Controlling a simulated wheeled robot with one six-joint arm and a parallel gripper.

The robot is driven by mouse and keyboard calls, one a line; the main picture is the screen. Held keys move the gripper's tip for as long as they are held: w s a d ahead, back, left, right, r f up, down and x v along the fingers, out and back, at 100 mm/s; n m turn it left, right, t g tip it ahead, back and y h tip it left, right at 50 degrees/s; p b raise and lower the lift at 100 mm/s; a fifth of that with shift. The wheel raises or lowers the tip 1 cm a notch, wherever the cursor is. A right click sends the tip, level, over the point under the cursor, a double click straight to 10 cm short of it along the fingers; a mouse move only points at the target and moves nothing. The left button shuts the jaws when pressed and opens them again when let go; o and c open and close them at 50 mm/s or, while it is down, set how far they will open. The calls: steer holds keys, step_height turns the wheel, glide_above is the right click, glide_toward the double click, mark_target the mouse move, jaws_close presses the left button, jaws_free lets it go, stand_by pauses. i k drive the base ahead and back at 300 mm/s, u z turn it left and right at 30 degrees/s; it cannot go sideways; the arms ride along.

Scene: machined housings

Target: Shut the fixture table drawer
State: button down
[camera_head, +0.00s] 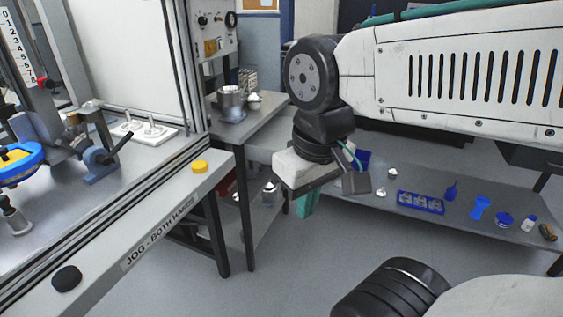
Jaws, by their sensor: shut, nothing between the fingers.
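My gripper (307,204) hangs from my white arm near the middle of the picture, pointing down, with teal fingertips just showing below its body. The fingers are shut and empty. A grey fixture table (435,207) stands behind and to the right of the gripper, with its long top running to the right edge. I cannot make out a drawer front or handle on it. The gripper and wrist hide part of the table's left end. I cannot tell whether the gripper touches anything.
A grey side table (262,123) carries a metal housing (232,103). A machine bench with a yellow button (200,167) fills the left. The floor (290,262) in front is clear.

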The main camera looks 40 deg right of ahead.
mark_target(273, 136)
steer(key=z, duration=0.15)
steer(key=i, duration=0.9)
steer(key=z, duration=0.7)
